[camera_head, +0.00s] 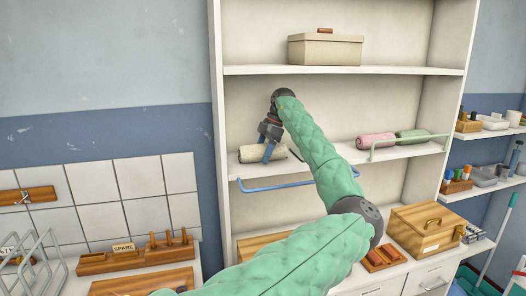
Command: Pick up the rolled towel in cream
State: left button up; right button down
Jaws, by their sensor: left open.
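The cream rolled towel (250,154) lies on the middle shelf of the white shelving unit, at its left end. My left gripper (268,152) is open at the towel, pointing down, with a blue finger in front of the towel's right part. The far finger is mostly hidden, so I cannot tell whether the fingers touch the towel. My left arm, in a green quilted sleeve, crosses the middle of the view. My right gripper is out of view.
Pink (376,140) and green (411,136) rolls lie farther right on the same shelf. A blue rail (270,187) runs along the shelf front, below the cream towel. A beige box (325,51) stands on the shelf above. A wooden box (426,230) sits lower right.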

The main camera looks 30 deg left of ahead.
pick_arm(q)
jog(key=shift+f, duration=0.1)
jog(key=c, duration=1.1)
